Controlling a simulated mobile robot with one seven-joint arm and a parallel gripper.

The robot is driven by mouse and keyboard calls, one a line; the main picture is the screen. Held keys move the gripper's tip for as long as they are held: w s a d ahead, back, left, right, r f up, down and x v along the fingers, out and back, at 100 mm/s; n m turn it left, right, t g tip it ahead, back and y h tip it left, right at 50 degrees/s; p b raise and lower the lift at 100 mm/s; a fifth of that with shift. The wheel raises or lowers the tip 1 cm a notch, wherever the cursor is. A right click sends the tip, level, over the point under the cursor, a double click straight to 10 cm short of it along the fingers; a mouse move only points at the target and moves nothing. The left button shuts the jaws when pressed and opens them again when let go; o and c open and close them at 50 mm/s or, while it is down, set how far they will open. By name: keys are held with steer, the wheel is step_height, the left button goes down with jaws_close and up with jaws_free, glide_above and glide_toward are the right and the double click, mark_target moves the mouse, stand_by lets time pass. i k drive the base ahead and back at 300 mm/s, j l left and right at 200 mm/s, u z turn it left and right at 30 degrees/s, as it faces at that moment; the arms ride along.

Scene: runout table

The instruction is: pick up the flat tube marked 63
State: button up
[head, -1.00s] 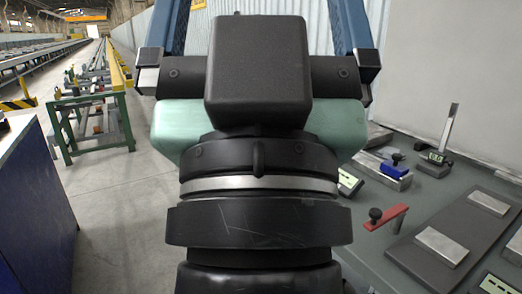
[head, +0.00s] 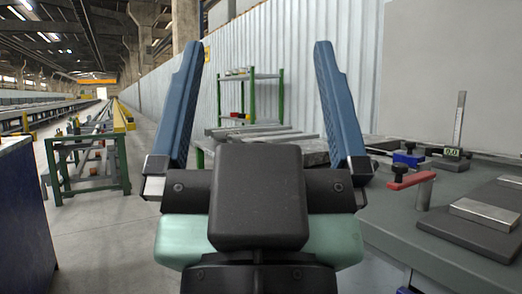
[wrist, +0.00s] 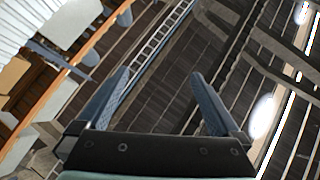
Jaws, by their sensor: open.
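My gripper (head: 257,52) is open and empty in the head view, its two blue fingers spread wide and pointing up. In the wrist view my gripper (wrist: 160,76) is also open, with nothing between the fingers and only the hall's roof beyond. Beyond the gripper in the head view, long flat grey bars (head: 262,131) lie on a table, partly hidden by the fingers and wrist. I can read no number on them, so I cannot tell whether one is the flat tube marked 63.
A grey bench (head: 400,222) at right carries a red-handled clamp (head: 412,181), a gauge with a display (head: 452,153) and metal blocks (head: 488,215). A green rack (head: 252,98) stands behind.

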mark_target(285, 138)
steer(key=i+j+z, duration=0.25)
steer(key=i+j, duration=0.25)
steer(key=j, duration=0.25)
steer(key=i+j+z, duration=0.15)
steer(key=j, duration=0.25)
steer(key=i+j+z, duration=0.1)
steer(key=i+j, duration=0.2)
steer(key=j, duration=0.1)
